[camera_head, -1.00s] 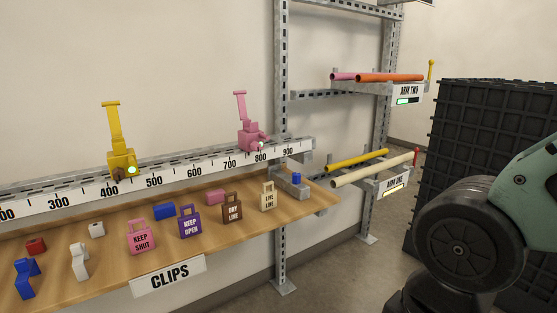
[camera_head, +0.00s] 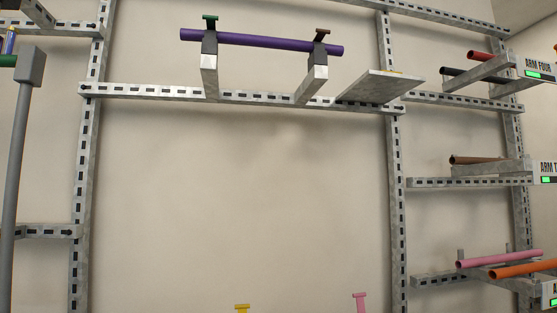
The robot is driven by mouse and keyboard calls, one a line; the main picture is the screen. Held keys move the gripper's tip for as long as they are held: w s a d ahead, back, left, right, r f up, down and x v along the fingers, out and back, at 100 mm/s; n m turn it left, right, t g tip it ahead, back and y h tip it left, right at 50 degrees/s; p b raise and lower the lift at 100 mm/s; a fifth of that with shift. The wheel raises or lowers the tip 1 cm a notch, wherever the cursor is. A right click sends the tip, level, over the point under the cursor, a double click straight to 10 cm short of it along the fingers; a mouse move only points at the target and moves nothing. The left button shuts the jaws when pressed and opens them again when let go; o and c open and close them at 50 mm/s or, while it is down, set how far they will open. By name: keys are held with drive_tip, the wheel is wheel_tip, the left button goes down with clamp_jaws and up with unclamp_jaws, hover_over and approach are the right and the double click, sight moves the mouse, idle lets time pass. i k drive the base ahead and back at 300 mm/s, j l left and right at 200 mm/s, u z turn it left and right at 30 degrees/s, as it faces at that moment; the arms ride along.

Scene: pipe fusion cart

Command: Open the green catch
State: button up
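A green catch (camera_head: 210,19) sits on top of the left dark-topped bracket (camera_head: 209,70), high on the wall frame. A purple pipe (camera_head: 262,41) lies across this bracket and a matching right bracket (camera_head: 313,75). The right bracket carries a brown catch (camera_head: 322,33). Both catches look small, and I cannot tell whether either is open or shut. My gripper and arm are out of view.
A metal shelf plate (camera_head: 382,87) juts out right of the brackets. Racks at the right hold several pipes, including a pink pipe (camera_head: 500,259). A grey post (camera_head: 18,150) stands at the left edge. The wall below the brackets is bare.

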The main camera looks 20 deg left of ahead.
sight(211, 20)
drive_tip(key=k+j+u, duration=0.15)
drive_tip(key=u, duration=0.2)
drive_tip(key=k+j+u, duration=0.1)
drive_tip(key=u, duration=0.25)
drive_tip(key=k+j+u, duration=0.1)
drive_tip(key=j+u, duration=0.25)
drive_tip(key=l, duration=0.1)
